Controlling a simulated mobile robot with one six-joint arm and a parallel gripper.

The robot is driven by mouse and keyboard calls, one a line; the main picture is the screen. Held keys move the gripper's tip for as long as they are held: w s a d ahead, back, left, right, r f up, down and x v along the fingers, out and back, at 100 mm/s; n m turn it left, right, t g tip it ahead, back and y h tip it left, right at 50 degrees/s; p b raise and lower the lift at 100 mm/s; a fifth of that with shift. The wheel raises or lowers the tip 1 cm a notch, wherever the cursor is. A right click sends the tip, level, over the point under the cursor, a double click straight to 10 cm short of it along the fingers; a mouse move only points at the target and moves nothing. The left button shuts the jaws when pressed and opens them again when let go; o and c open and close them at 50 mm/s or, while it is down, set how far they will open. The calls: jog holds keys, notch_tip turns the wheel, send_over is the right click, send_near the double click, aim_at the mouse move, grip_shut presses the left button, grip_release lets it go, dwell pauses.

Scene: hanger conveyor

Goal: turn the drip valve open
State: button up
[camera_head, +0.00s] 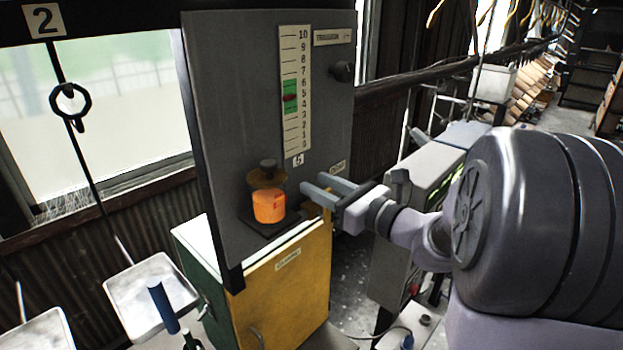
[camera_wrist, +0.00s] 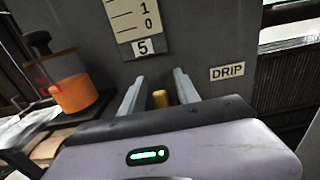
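The drip valve appears to be a small brass knob (camera_wrist: 160,99) on the grey panel (camera_head: 225,110), left of the DRIP label (camera_wrist: 227,71). My gripper (camera_head: 310,184) points at the panel's lower right. In the wrist view, its two fingers (camera_wrist: 155,86) stand apart with the knob between them. Gaps show on both sides of the knob, so the gripper is open. I cannot make out the knob in the head view. How deep the fingers reach along it is hard to tell.
An orange cup (camera_head: 269,206) stands on a dark shelf left of my gripper, under a brass fitting (camera_head: 267,177). A numbered scale (camera_head: 295,90) is above. A yellow cabinet (camera_head: 285,285) stands below. A dark knob (camera_head: 342,71) sits higher on the panel.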

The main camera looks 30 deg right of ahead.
jog(key=shift+w+a, duration=0.25)
jog(key=shift+w, duration=0.35)
jog(key=shift+c, duration=0.2)
grip_shut()
dwell(0.9)
